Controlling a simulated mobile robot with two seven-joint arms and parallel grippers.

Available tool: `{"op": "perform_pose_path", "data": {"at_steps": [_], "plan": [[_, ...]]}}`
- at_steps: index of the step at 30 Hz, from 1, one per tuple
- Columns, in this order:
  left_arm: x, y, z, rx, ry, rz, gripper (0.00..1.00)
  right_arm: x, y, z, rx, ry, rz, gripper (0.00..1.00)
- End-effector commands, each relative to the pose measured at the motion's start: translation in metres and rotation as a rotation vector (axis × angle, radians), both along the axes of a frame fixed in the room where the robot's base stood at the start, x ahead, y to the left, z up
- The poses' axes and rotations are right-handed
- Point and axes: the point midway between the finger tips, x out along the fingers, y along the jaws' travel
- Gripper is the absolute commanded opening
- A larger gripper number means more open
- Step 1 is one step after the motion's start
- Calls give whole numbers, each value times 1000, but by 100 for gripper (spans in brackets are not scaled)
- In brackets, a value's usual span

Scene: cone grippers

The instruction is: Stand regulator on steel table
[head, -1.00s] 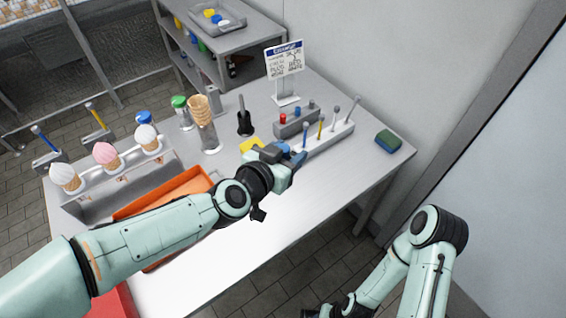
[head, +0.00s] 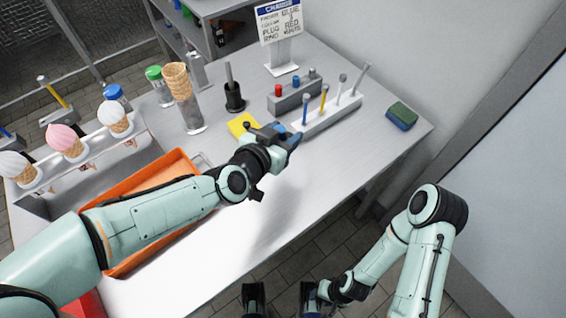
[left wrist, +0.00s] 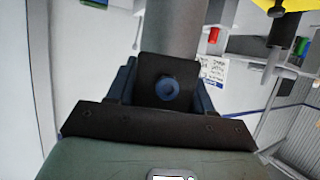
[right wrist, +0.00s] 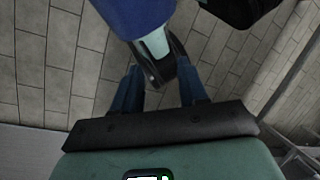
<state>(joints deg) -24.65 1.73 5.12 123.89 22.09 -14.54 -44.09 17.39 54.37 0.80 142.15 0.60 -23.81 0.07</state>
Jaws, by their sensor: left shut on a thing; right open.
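My left gripper (head: 281,137) is shut on the regulator and holds it over the steel table (head: 330,155), near the left end of the tool rack. In the left wrist view the regulator (left wrist: 150,90) shows a dark square block with a round blue knob between the fingers and a grey cylinder above. In the head view the gripper mostly hides it, and I cannot tell its gap to the table. My right gripper (right wrist: 160,90) is open and empty over the tiled floor, below the table's front edge.
An orange tray (head: 185,165) and cone stand (head: 145,165) lie left. A sponge (head: 402,116) is right. The front table is clear.

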Motion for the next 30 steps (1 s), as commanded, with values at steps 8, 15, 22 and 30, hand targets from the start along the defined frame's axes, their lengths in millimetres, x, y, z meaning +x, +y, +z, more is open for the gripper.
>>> {"op": "perform_pose_path", "data": {"at_steps": [8, 15, 22, 30], "plan": [[0, 0, -37, 0, -2, 1, 7, 12, -1, -22, -8, -40, -9, 43], [0, 0, -64, 1, 0, 0, 7, 25, -6, -40, -22, -75, -22, 43], [0, 0, -80, -1, -3, 1, 7, 44, -14, -51, -46, -127, -43, 43], [0, 0, -81, -1, -3, 0, 7, 44, -15, -52, -46, -128, -43, 43]]}}
